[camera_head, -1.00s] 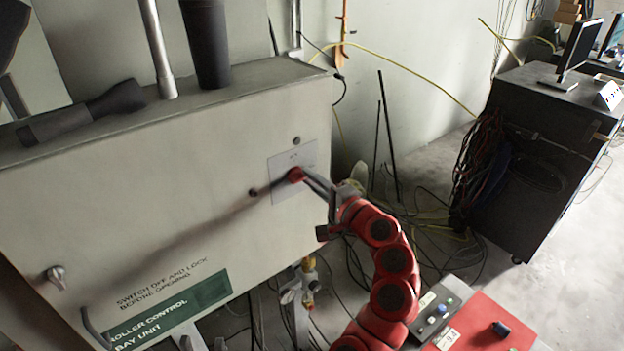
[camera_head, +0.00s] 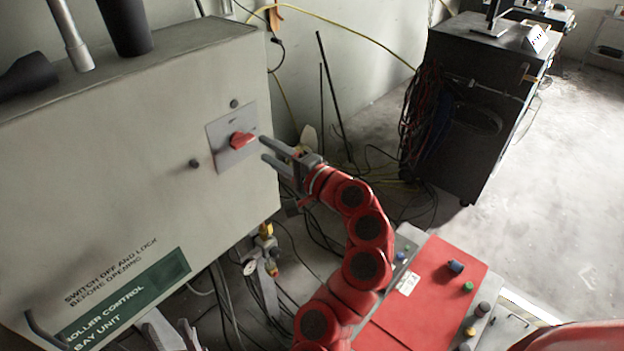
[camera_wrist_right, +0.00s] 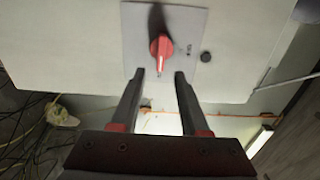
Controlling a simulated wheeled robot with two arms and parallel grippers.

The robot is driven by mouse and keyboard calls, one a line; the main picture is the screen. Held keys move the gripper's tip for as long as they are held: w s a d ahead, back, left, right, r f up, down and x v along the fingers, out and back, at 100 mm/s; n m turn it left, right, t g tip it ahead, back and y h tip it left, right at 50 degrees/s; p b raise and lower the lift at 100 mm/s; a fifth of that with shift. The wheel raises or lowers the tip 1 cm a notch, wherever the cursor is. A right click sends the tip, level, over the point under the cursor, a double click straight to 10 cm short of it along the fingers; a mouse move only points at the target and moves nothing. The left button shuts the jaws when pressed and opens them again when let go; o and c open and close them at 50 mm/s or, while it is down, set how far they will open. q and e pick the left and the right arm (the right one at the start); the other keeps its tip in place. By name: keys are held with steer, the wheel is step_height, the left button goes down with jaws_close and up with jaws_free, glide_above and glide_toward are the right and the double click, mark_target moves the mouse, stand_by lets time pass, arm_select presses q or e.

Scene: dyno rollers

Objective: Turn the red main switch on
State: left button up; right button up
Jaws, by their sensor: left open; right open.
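The red main switch (camera_head: 242,140) is a rotary handle on a grey square plate (camera_head: 221,160) on the cabinet front. Its handle lies roughly sideways in the head view. In the right wrist view the red handle (camera_wrist_right: 161,47) has a pale mark at its lower end. My right gripper (camera_head: 263,149) is open and empty, just right of the handle and apart from it. In the right wrist view its fingertips (camera_wrist_right: 159,73) stand on either side below the handle. Grey fingers, seemingly my left gripper (camera_head: 167,326), are open at the bottom left, below the cabinet and partly cut off.
The pale cabinet (camera_head: 100,190) carries a green label (camera_head: 125,300) and small knobs. A gauge with brass fittings (camera_head: 262,250) and hanging cables are below it. A red panel with buttons (camera_head: 425,290) is at lower right. A black cabinet (camera_head: 465,120) stands behind, with open floor beyond.

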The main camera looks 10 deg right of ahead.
steer(key=p+v, duration=0.7)
steer(key=v, duration=0.5)
steer(key=shift+s+d+p, duration=0.15)
steer(key=shift+s+p, duration=0.05)
steer(key=shift+p, duration=0.1)
